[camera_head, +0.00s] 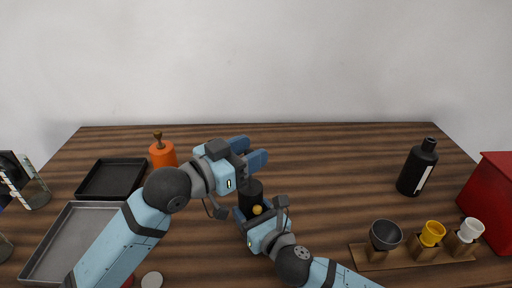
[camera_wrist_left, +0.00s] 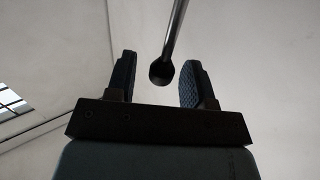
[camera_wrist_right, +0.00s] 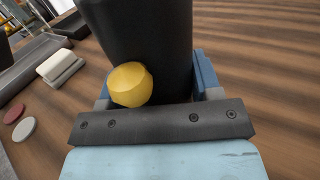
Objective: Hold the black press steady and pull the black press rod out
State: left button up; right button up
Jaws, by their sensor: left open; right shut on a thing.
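The black press (camera_head: 251,188) is a dark upright cylinder with a yellow knob low on its side. My right gripper (camera_head: 256,214) is shut on its body; the right wrist view shows the press (camera_wrist_right: 150,45) between the fingers, with the yellow knob (camera_wrist_right: 130,84) in front. My left gripper (camera_head: 255,151) is open above the press. In the left wrist view the black press rod (camera_wrist_left: 174,38), with a round dark end, is seen between the open fingers (camera_wrist_left: 158,75), with gaps on both sides. The left gripper hides the rod in the head view.
An orange press (camera_head: 162,154) with a brown knob stands left, beside a black tray (camera_head: 112,178) and a grey tray (camera_head: 62,240). A black bottle (camera_head: 418,168), a wooden rack with cups (camera_head: 400,262) and a red box (camera_head: 490,200) are on the right. The back middle is clear.

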pick_arm(q)
jog(key=v, duration=1)
pick_arm(e)
jog(key=shift+f, duration=0.2)
jog(key=o, duration=1.4)
jog(key=shift+c, duration=0.2)
jog(key=shift+o, duration=0.7)
jog(key=shift+r, duration=0.1)
jog(key=shift+s, duration=0.1)
